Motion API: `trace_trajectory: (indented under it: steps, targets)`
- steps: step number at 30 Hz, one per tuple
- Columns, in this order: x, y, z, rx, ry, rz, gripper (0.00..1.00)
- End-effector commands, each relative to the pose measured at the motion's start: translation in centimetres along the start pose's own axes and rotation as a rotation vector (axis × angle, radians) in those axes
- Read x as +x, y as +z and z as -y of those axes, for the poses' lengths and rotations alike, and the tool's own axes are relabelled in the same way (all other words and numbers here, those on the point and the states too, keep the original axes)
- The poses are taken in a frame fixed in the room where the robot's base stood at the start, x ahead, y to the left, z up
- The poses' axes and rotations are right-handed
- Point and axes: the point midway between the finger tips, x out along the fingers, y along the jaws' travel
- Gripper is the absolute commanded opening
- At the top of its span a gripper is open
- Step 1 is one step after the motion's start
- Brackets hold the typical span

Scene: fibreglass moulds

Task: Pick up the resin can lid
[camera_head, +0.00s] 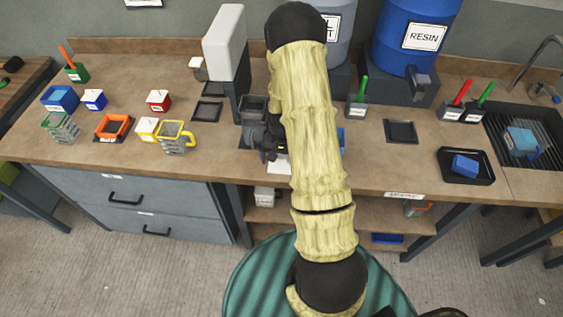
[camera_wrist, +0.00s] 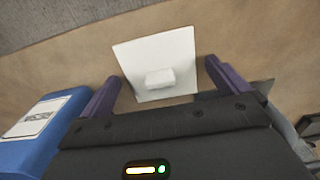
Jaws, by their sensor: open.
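A white square lid with a small raised block as its handle (camera_wrist: 155,52) lies flat on the brown worktop in the wrist view. I take it to be the resin can lid. My gripper (camera_wrist: 162,72) is open, with one dark purple finger on each side of the lid's near part. The handle block shows between the fingertips, and I cannot tell whether they touch anything. In the head view, part of a white piece (camera_head: 279,168) shows at the bench's front edge, below my gripper (camera_head: 268,152). My arm hides much of that area.
A blue container with a white label (camera_wrist: 45,125) stands close to the left finger in the wrist view. A blue resin drum (camera_head: 400,55) stands at the back right.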

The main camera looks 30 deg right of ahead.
Motion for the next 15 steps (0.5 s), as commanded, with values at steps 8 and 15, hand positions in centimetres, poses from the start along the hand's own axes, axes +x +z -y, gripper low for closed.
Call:
trace_trajectory:
  steps: [8,15]
  targets:
    - [-0.01,0.02,0.02,0.000,0.000,0.000,1.00]
    - [-0.02,0.02,0.02,-0.001,0.000,0.001,0.63]
